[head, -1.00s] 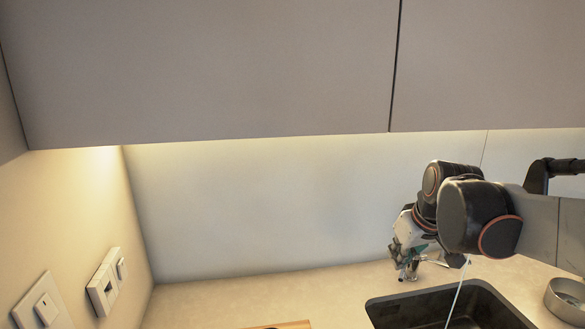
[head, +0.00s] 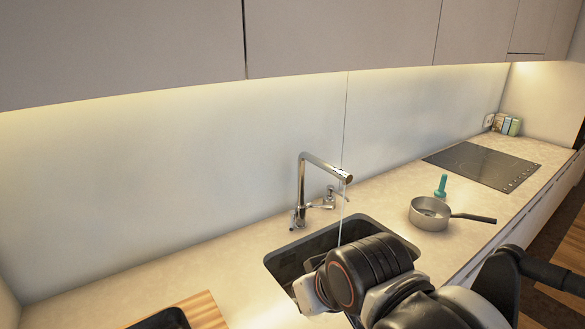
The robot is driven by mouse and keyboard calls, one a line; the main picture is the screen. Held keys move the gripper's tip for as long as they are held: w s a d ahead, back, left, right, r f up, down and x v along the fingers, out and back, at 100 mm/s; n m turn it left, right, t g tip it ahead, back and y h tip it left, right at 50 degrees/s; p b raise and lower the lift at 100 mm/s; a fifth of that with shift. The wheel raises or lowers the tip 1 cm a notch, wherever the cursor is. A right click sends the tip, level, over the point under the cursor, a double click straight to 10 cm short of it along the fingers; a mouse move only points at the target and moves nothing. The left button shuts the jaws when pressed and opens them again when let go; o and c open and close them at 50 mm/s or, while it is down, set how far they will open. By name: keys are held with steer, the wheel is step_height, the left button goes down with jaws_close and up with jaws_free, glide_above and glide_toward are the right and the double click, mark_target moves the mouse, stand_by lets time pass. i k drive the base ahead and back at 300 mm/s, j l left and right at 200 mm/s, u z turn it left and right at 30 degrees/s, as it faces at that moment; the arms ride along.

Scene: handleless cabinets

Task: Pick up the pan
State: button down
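A small grey metal pan (head: 430,214) with a dark handle sits upright on the counter, right of the sink. Its handle points right, toward the counter's front edge. My gripper (head: 309,294) shows only as a pale part at the end of my arm, low in the head view over the sink's front area. It is apart from the pan, to its left and nearer the camera. Its fingers are hidden, so I cannot see whether they are open.
A dark sink (head: 290,262) with a tall running faucet (head: 303,190) lies left of the pan. A teal bottle-like item (head: 441,186) stands close behind the pan. A black cooktop (head: 482,165) is farther right. A wooden board (head: 200,312) with a dark object (head: 163,319) is lower left.

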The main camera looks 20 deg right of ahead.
mark_target(430, 214)
steer(key=z, duration=1.6)
